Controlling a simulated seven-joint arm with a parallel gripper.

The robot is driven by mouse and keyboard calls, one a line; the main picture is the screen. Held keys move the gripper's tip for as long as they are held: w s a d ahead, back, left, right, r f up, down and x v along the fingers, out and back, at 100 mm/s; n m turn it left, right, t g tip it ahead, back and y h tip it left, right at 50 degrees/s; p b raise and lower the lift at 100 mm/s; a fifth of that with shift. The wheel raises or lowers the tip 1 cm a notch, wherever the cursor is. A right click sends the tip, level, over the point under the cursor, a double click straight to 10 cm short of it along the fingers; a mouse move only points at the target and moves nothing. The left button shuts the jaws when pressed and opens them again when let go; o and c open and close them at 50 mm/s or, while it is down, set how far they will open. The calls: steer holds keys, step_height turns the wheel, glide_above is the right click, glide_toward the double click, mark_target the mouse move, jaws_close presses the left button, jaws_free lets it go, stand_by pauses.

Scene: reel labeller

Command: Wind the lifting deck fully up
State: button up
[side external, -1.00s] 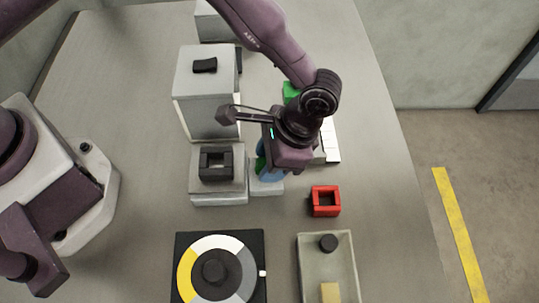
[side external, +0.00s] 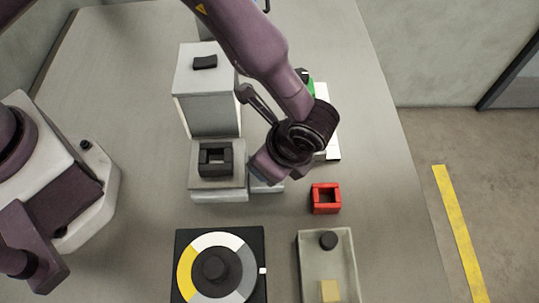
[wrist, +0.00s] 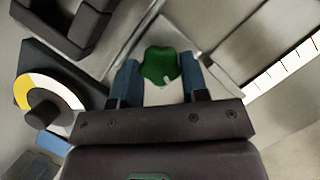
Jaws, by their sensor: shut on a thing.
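A green lobed knob (wrist: 160,66) with a pale mark shows in the wrist view between the two blue fingers of my gripper (wrist: 160,80). My gripper is shut on it. In the side view my wrist hides the knob, and only a bit of a blue finger shows over the small pale block (side external: 268,187). The grey deck (side external: 232,183), which looks like the lifting deck, is just left of that block. It carries a dark square holder (side external: 215,159). A narrow lower part shows under its front edge.
A tall grey housing (side external: 208,100) with a black top piece stands behind the deck. In front are a dial (side external: 230,241) on a black plate and a tray (side external: 345,265) with a dark cylinder and a yellow block. A red square frame (side external: 326,198) stands right of my gripper.

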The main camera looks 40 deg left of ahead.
steer(key=shift+d+m, duration=0.1)
steer(key=shift+m, duration=0.3)
steer(key=o, duration=0.7)
steer(key=shift+c, duration=0.2)
